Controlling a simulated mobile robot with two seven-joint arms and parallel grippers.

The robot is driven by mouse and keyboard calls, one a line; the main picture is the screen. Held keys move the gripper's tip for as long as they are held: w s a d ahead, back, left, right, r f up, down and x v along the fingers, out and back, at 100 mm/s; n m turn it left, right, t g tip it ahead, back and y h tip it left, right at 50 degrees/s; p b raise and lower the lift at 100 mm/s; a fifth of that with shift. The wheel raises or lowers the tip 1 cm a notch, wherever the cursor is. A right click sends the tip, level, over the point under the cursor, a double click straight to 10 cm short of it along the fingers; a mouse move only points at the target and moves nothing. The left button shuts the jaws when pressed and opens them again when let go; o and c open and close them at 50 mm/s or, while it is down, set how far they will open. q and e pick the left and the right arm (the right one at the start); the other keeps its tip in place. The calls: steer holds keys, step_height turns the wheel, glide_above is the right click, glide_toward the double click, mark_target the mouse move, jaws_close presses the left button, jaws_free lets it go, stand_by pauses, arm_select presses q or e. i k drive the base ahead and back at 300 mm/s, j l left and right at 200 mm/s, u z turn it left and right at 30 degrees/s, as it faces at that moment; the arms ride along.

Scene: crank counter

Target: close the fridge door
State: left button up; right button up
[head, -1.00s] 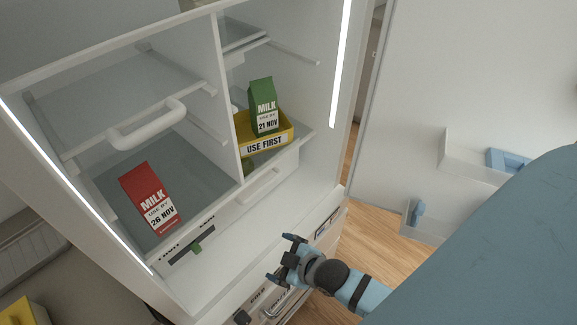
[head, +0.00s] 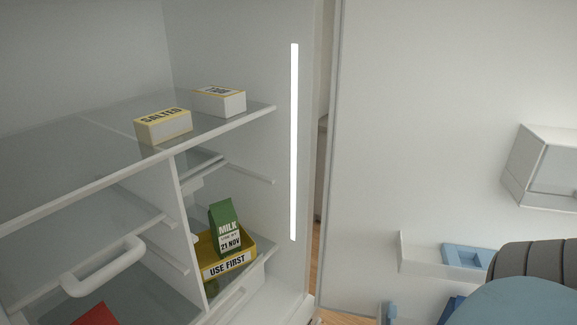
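The fridge door (head: 425,110) stands open on the right, with its inner face and shelf bins toward me. The open fridge cabinet (head: 235,60) fills the left and middle. A gap shows between the cabinet's right edge and the door panel. A blue arm part of mine covers the lower right corner, in front of the door's lower part. Neither gripper shows in the head view now.
A green milk carton (head: 226,228) stands in a yellow "USE FIRST" tray (head: 228,265) inside the fridge. Two butter boxes, one marked "SALTED" (head: 163,126), sit on the glass shelf (head: 85,150). A red carton (head: 96,314) shows at the bottom. Door bins (head: 415,258) jut from the door.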

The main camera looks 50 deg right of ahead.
mark_target(452, 141)
steer(key=k+l+z, duration=0.1)
steer(key=l, duration=0.25)
steer(key=k+l+z, duration=0.15)
steer(key=l, duration=0.2)
steer(key=k+l+z, duration=0.1)
steer(key=l, duration=0.3)
steer(key=k+l+z, duration=0.1)
steer(key=k+l, duration=0.15)
steer(key=l, duration=0.15)
